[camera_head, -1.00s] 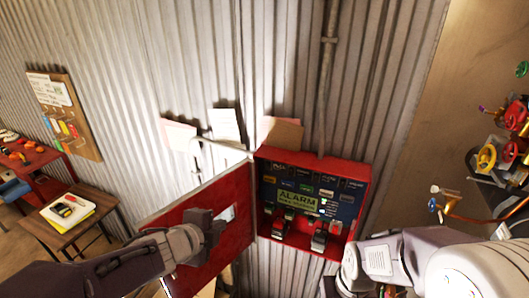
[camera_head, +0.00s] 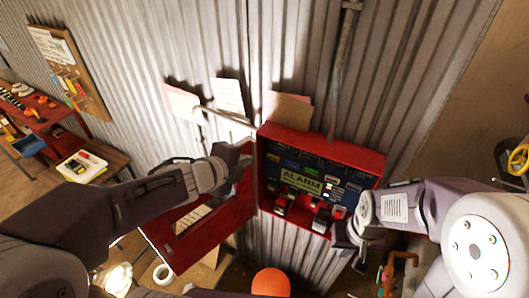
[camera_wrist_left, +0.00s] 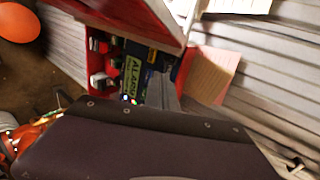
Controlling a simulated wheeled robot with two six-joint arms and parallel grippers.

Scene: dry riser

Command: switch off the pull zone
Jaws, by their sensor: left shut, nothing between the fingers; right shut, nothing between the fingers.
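The red alarm box (camera_head: 372,160) is fixed to the corrugated wall, with its door (camera_head: 185,245) swung open to the left. Inside is a dark panel with small labels, too small to read, a green ALARM plate (camera_head: 300,181) and several switches (camera_head: 322,218) along the bottom. The plate also shows in the left wrist view (camera_wrist_left: 133,77). My left gripper (camera_head: 238,160) is shut and empty, in front of the door near the box's left edge. My right gripper (camera_head: 347,238) is shut and empty by the box's lower right corner, partly hidden behind its wrist.
Paper sheets (camera_head: 229,97) hang on the wall above the box, and a pipe (camera_head: 340,70) runs up the wall. A small table (camera_head: 105,165) and a pinboard (camera_head: 68,75) are at left. An orange ball (camera_head: 271,283) is below the box. Valves (camera_head: 518,158) are at right.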

